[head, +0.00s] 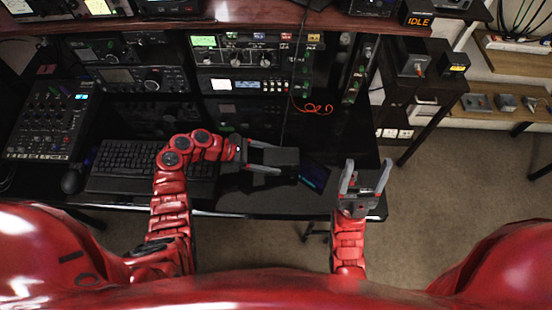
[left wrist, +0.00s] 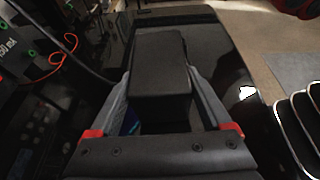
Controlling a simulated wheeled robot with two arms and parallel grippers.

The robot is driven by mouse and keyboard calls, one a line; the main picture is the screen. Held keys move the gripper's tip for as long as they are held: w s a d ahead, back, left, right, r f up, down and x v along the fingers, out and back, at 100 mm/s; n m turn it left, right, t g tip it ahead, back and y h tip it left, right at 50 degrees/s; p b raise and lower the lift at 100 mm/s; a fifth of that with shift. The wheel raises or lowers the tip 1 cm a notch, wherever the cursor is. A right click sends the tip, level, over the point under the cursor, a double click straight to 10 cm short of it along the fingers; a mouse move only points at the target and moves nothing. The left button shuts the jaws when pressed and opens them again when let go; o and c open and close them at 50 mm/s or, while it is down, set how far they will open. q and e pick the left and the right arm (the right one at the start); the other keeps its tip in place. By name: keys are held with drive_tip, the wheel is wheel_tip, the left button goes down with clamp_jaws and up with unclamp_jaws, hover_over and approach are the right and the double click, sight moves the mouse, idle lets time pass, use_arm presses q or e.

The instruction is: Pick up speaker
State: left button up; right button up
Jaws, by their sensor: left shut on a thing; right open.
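The speaker (head: 273,156) is a small black box on the dark desk, right of the keyboard. In the left wrist view the black box (left wrist: 160,60) lies between the two grey fingers. My left gripper (head: 270,156) is shut on it, one finger along each side. Whether the box touches the desk is hard to tell against the black surface. My right gripper (head: 366,178) is open and empty, fingers pointing up in the picture, over the desk's right front corner.
A keyboard (head: 140,166) and a mouse (head: 73,177) are on the left. A mixer (head: 48,120) and radio units (head: 250,55) stand behind. A dark tablet-like screen (head: 313,174) lies right of the speaker. A thin cable (head: 286,122) runs behind the speaker. Floor is open at right.

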use_arm(q)
drive_tip(key=shift+r, duration=0.45)
wheel_tip(320, 180, up, 3)
drive_tip(key=shift+w+f, duration=0.1)
drive_tip(key=shift+f, duration=0.05)
drive_tip(key=s+d+r, duration=0.1)
drive_tip(key=s, duration=1.5)
drive_tip(key=shift+s+r, duration=0.15)
drive_tip(key=shift+r, duration=0.05)
drive_tip(key=shift+f, duration=0.1)
drive_tip(key=shift+f+b, duration=0.7)
drive_tip(key=shift+f, duration=1.65)
